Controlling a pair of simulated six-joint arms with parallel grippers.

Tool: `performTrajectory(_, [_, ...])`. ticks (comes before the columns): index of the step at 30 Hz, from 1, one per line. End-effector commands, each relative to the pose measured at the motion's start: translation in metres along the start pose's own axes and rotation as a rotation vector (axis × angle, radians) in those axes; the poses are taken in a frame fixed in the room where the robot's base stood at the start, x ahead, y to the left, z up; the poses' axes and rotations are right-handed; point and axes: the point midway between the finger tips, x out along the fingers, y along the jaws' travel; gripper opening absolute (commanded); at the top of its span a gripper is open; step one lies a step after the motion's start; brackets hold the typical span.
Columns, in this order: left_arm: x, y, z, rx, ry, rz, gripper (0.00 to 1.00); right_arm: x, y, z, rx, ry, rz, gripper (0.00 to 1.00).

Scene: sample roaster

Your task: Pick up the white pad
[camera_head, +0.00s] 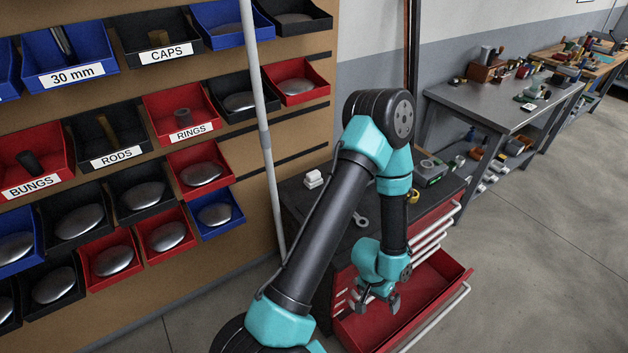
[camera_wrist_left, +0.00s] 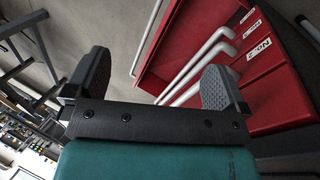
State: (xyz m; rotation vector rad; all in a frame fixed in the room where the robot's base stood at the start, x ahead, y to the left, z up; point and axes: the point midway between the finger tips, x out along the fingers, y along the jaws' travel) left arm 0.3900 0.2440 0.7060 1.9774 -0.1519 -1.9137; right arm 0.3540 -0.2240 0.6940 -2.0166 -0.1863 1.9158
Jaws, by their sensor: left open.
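A small white block-like thing (camera_head: 313,179), which looks like the white pad, sits on the dark top of the red tool cabinet, near its back left. It does not show in the left wrist view. My left gripper (camera_head: 379,301) is open and points down over the open red drawer (camera_head: 443,277), well below and to the right of the white pad. In the left wrist view, its two fingers (camera_wrist_left: 152,85) stand wide apart with nothing between them. My right gripper is in neither view.
The cabinet top (camera_head: 295,200) also bears a metal ring-ended tool (camera_head: 360,219), a yellow ring (camera_head: 413,196) and a grey-green device (camera_head: 430,171). A grey pole (camera_head: 262,130) stands left of the cabinet, before the bin wall. White drawer handles (camera_head: 430,240) stick out in front.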

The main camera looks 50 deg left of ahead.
Motion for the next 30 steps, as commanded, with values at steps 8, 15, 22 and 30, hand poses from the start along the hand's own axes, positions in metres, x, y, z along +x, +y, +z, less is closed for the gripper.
performTrajectory(8, [-0.074, -0.035, -0.091, -0.105, -0.011, -0.032, 1.0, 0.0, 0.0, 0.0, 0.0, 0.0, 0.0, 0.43])
performTrajectory(15, [-0.149, -0.126, -0.174, -0.447, 0.056, -0.119, 1.0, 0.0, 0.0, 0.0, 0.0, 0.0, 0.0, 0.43])
performTrajectory(22, [-0.255, -0.25, -0.222, -0.89, 0.188, -0.249, 1.0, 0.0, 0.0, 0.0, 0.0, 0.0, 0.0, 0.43])
performTrajectory(30, [-0.356, -0.345, -0.22, -1.269, 0.325, -0.366, 1.0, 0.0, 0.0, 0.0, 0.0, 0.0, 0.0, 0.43])
